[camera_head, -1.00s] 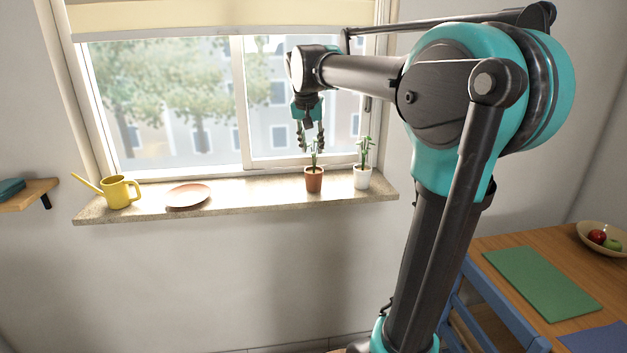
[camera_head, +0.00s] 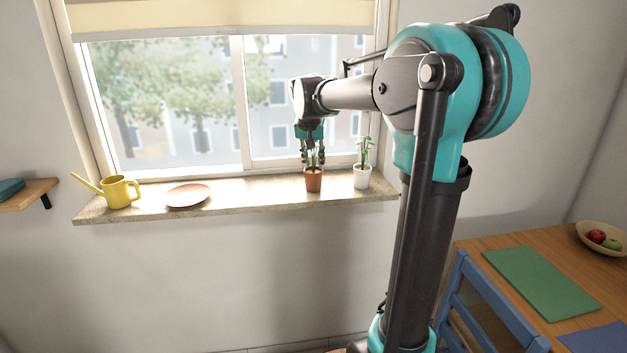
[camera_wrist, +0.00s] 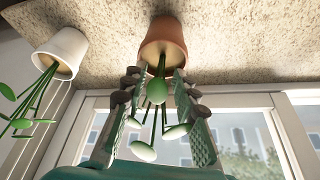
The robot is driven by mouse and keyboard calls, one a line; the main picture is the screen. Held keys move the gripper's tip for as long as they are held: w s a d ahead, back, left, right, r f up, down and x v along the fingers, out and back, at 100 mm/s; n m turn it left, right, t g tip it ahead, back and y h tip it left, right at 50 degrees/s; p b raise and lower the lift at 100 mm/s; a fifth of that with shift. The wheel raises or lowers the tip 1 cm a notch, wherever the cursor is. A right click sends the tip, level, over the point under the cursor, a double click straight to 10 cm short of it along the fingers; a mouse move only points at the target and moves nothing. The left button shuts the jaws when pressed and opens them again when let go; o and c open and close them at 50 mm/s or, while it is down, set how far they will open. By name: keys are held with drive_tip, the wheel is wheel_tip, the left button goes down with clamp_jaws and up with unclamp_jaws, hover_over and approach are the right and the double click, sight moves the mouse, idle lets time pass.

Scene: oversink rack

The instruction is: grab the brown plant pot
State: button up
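The brown plant pot (camera_head: 313,181) stands upright on the stone windowsill, with a green plant in it. It also shows in the wrist view (camera_wrist: 164,38) at the top middle, beyond my fingertips. My gripper (camera_head: 313,162) points down right above the pot. In the wrist view my gripper (camera_wrist: 155,75) is open, with one finger on each side of the plant's stems and leaves. The fingertips reach about the pot's rim. I cannot tell whether they touch it.
A white pot (camera_head: 361,178) with a plant stands close to the right on the windowsill (camera_head: 250,192). A reddish plate (camera_head: 188,195) and a yellow watering can (camera_head: 120,191) are farther left. The window (camera_head: 243,110) is behind. A table with a green mat (camera_head: 540,283) is at the right.

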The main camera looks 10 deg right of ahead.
clamp_jaws()
idle(0.4)
